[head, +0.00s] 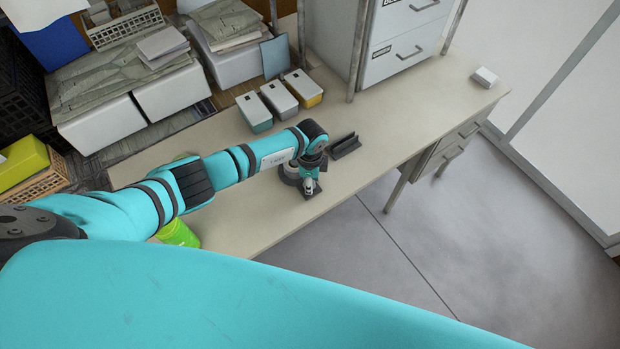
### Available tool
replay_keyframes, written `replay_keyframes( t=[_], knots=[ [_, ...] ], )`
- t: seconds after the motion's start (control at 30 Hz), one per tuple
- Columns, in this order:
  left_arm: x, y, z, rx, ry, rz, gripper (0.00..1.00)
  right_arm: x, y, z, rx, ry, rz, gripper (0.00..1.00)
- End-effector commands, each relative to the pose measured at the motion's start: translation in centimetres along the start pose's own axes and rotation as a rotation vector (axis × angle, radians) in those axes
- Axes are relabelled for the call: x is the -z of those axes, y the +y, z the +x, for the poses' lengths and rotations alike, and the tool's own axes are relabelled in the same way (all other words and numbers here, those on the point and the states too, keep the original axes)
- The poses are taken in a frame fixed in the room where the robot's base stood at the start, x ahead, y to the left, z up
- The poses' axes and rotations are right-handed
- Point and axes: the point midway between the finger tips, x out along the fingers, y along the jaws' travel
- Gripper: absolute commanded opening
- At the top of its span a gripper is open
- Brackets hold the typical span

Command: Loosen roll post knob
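My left arm reaches in from the left over the desk, and its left gripper (309,186) points down at the desk's front edge. The gripper is small and partly hidden by its own wrist, so I cannot tell whether it is open or shut. A dark grey device with a round part (291,178) sits on the desk right under and beside the gripper. The roll post and its knob cannot be made out clearly there; the wrist covers much of the spot. I cannot tell whether the gripper touches it. My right gripper is not in view.
A dark slotted holder (345,147) stands just right of the wrist. Three lidded boxes (279,97) stand behind it, near a drawer cabinet (404,45). A small white box (484,77) lies at the desk's far right. The desk top (410,115) between is clear.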

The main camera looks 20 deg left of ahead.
Motion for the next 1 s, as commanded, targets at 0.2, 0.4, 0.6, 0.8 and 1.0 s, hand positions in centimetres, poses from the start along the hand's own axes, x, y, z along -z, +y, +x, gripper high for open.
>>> replay_keyframes(
  t=[0.2,0.4,0.6,0.8,1.0],
  knots=[
    [0.03,-0.32,-0.36,0.006,0.002,-0.120,0.02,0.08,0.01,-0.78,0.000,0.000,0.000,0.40],
    [-0.03,-0.35,-0.29,0.006,0.001,-0.181,0.02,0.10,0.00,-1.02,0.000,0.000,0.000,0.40],
    [-0.05,-0.37,-0.25,0.006,0.000,-0.203,0.02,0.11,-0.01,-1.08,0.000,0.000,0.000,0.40],
    [-0.05,-0.38,-0.25,0.007,0.001,-0.204,0.02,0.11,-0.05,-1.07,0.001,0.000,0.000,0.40],
    [-0.04,-0.39,-0.25,0.007,0.001,-0.203,0.40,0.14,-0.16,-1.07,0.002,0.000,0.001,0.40]
  ],
)
